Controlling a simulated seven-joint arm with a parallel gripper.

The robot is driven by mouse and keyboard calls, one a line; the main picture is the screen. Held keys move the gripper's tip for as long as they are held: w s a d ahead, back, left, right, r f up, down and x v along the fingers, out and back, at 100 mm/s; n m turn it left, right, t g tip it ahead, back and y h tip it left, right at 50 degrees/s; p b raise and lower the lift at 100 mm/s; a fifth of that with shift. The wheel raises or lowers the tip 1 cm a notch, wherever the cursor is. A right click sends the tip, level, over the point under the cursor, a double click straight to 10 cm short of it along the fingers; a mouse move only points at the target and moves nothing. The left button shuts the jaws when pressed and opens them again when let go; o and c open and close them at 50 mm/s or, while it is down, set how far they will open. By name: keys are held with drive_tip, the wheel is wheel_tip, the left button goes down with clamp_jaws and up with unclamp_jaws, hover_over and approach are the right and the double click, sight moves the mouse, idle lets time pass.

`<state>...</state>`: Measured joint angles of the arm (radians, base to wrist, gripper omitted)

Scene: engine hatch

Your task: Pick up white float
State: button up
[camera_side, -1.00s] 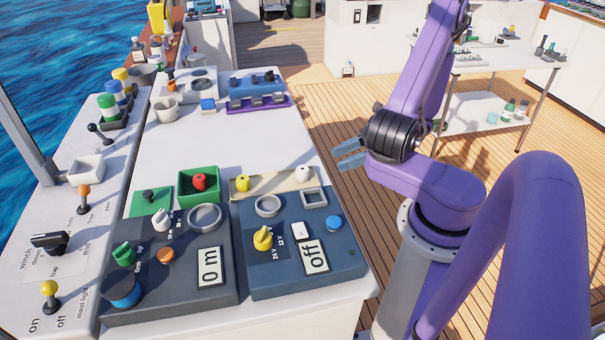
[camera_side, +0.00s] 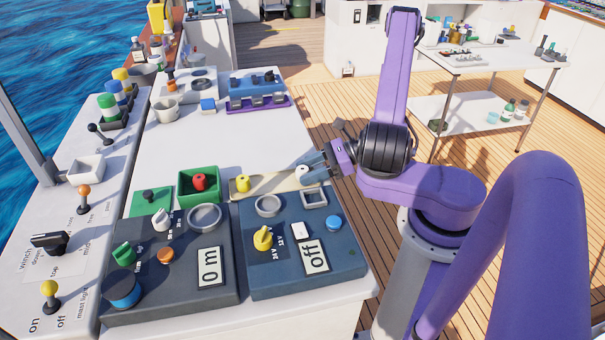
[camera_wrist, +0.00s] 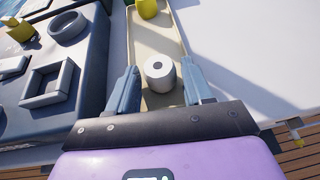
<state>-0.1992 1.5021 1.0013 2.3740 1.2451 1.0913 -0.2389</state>
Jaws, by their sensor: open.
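The white float (camera_side: 303,170) is a small rounded piece at the right end of a shallow cream tray (camera_side: 262,187). In the wrist view the white float (camera_wrist: 160,74) stands upright in the tray (camera_wrist: 172,30), with a dark hole in its top. My gripper (camera_side: 316,168) is at the tray's right end. In the wrist view my gripper (camera_wrist: 158,85) is open, with one blue-grey finger on each side of the float. I see gaps between the fingers and the float.
A yellow float (camera_side: 242,184) stands at the tray's left end. A green box (camera_side: 183,188) with a red float (camera_side: 200,182) is further left. Control panels with a metal ring (camera_side: 268,206) and a square frame (camera_side: 314,198) lie in front. The counter behind the tray is clear.

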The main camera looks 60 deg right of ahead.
drive_tip(key=c, duration=0.8)
drive_tip(key=shift+r, duration=0.1)
